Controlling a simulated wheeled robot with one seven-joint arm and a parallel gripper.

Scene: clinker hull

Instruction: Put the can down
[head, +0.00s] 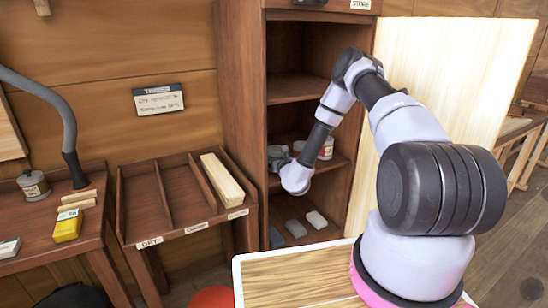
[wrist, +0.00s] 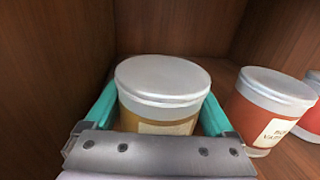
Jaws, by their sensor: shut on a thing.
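My gripper (wrist: 160,98) is shut on a can (wrist: 162,78) with a pale grey lid and an amber body with a cream label. Its teal fingers press on both sides of the can, which looks upright. The can's base is hidden behind the gripper, so I cannot tell whether it touches the shelf. In the head view my gripper (head: 280,160) reaches into the middle compartment of the wooden cabinet (head: 238,110), and the held can is hard to make out there.
A red can (wrist: 262,108) with a grey lid stands right of the held can, with another can (wrist: 312,118) beyond it. Cabinet walls close in at left and behind. Several small blocks (head: 296,228) lie on the lower shelf. A divided tray table (head: 165,205) stands left.

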